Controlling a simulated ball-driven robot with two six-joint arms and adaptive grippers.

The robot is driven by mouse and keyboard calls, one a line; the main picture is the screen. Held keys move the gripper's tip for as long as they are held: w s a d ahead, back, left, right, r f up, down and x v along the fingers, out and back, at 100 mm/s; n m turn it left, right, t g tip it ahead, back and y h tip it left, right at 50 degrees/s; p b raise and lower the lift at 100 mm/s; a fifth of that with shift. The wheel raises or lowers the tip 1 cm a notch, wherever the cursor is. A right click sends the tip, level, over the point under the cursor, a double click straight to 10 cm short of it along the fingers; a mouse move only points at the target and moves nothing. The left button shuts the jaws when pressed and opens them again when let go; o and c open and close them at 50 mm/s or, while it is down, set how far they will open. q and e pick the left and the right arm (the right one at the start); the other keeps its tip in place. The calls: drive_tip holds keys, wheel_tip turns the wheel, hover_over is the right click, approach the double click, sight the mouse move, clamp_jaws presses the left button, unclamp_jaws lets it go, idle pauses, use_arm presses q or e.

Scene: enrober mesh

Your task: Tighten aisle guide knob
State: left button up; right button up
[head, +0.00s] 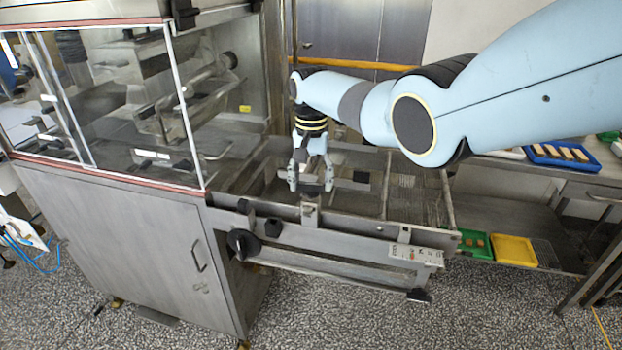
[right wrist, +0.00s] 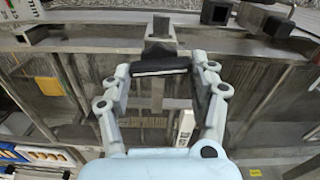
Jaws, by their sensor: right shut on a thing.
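My right gripper (head: 311,187) reaches down over the open mesh conveyor frame, just behind its front rail. In the right wrist view the gripper (right wrist: 162,70) is closed on a black bar-shaped piece (right wrist: 160,67), which spans between the fingertips and looks like the guide knob. It sits beside a small metal bracket (right wrist: 158,48) on the rail; the bracket also shows in the head view (head: 309,214). Whether the knob is tight cannot be seen. My left gripper is not in view.
The glass-fronted steel machine (head: 120,100) stands at left. A blue tray (head: 562,155) lies on the right bench; a yellow tray (head: 514,250) sits lower. The front floor is clear.

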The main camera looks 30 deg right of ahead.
drive_tip(key=shift+m, duration=0.6)
drive_tip(key=o, duration=1.2)
wheel_tip(320, 180, up, 12)
